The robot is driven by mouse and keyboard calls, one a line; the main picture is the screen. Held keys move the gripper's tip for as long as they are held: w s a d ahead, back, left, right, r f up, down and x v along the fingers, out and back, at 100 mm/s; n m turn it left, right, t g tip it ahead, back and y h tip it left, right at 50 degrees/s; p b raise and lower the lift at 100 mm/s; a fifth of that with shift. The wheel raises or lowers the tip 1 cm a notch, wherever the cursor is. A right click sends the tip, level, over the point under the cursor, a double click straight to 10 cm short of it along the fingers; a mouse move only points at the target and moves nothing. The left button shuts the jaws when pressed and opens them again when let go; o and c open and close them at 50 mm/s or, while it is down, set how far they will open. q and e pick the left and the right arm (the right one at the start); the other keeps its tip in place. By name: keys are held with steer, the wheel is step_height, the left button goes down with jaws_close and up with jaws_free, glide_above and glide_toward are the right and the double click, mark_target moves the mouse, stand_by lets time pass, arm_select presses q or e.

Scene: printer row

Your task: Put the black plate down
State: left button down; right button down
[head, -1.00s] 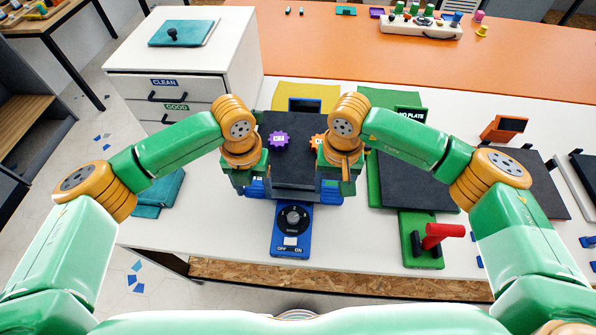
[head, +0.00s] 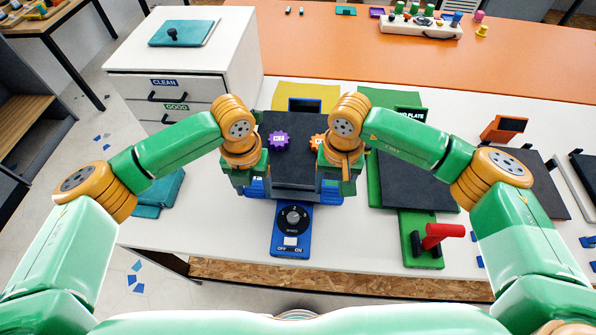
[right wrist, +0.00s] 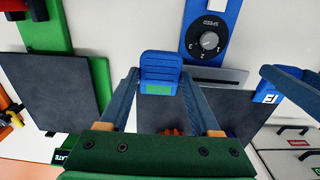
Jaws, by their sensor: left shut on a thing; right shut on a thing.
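The black plate (head: 292,165) lies level over the blue printer (head: 291,242), between my two grippers. A purple gear (head: 279,141) and a partly hidden orange gear (head: 317,142) are on it. My left gripper (head: 247,182) is shut at the plate's left edge, and my right gripper (head: 338,182) is shut at its right edge. In the right wrist view a blue grip tab (right wrist: 160,75) sits between my right fingers, beside the black plate (right wrist: 235,112). I cannot tell whether the plate touches the printer bed.
A green printer (head: 421,245) with a red lever and its own dark plate (head: 415,185) stands close on the right. A white drawer cabinet (head: 190,60) is at the back left. A teal object (head: 158,195) lies left. The white table is bare in front of the left arm.

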arm_select(q)
steer(key=shift+d+f, duration=0.1)
arm_select(e)
steer(key=shift+a+f, duration=0.1)
steer(key=shift+a, duration=0.05)
